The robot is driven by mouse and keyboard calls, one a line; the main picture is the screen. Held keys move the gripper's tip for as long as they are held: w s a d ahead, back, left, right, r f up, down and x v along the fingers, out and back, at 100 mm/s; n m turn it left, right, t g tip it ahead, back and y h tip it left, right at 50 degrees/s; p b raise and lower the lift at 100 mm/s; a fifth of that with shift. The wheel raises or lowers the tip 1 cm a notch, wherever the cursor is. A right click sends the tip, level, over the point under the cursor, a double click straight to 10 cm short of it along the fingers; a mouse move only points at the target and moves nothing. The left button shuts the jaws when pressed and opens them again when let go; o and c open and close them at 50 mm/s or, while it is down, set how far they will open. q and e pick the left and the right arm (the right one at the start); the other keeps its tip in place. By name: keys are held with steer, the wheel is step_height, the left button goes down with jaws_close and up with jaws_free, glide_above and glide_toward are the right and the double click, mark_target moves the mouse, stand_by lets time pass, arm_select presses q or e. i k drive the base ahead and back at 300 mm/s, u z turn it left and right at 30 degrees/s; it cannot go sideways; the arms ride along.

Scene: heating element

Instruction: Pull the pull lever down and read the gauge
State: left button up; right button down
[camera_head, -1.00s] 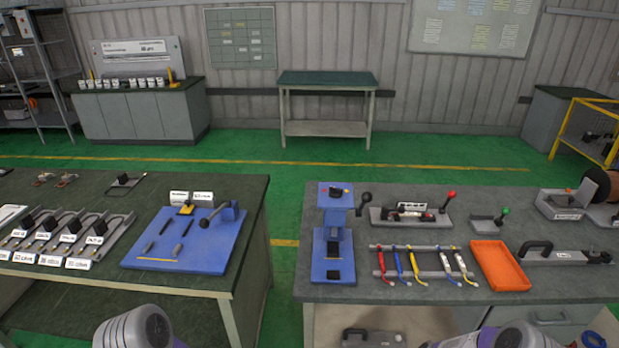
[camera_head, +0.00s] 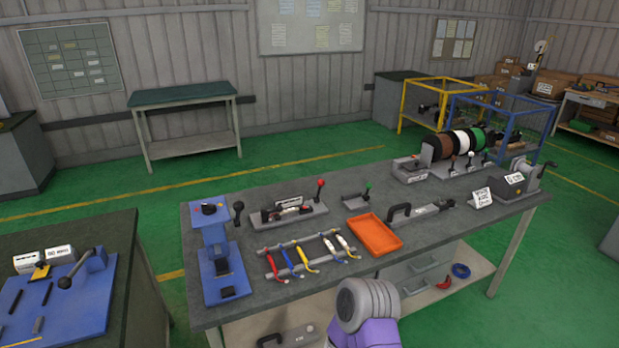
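Several levers are in view, and I cannot tell which is the pull lever. A blue board (camera_head: 75,312) on the left bench carries another dark lever (camera_head: 68,282). A grey device (camera_head: 517,185) with a handle stands at the right bench's far end. No gauge can be made out at this size. Neither gripper is in view; only a grey and purple part of my arm shows at the bottom.
The right workbench (camera_head: 330,265) holds an orange tray (camera_head: 374,236), red- and green-knobbed clamps, several coloured tools on a rack and wire spools (camera_head: 460,143). A gap of green floor separates it from the left bench. Open floor lies behind, before a green-topped table (camera_head: 185,97).

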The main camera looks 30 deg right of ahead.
mark_target(320, 183)
steer(key=z, duration=2.3)
steer(key=i, duration=1.45)
steer(key=u, duration=2.85)
